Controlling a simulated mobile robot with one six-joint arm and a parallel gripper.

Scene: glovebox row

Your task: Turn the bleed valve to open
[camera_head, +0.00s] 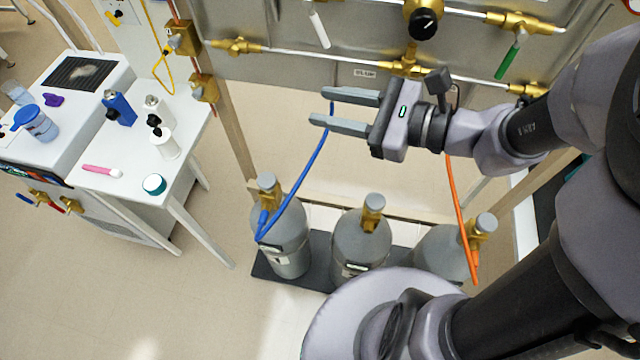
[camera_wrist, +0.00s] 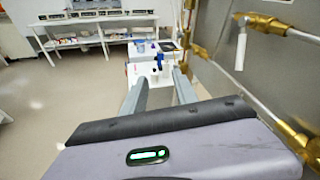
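The grey gas panel (camera_head: 290,65) carries brass valves and tubing. A white lever handle (camera_head: 319,28) hangs near its upper middle; it also shows at the upper right of the wrist view (camera_wrist: 240,48). A green lever handle (camera_head: 510,55) hangs tilted at the right. No readable label shows which one is the bleed valve. My gripper (camera_head: 322,106) is open and empty, its fingers pointing left, below the white handle and apart from it. In the wrist view its two fingers (camera_wrist: 160,78) are spread with nothing between them.
Several grey cylinders (camera_head: 360,238) with brass tops stand below the gripper. A blue hose (camera_head: 300,180) passes close to the fingertips, and an orange hose (camera_head: 458,200) runs at the right. A white bench (camera_head: 125,190) with bottles stands at left. A black knob (camera_head: 425,24) protrudes from the panel.

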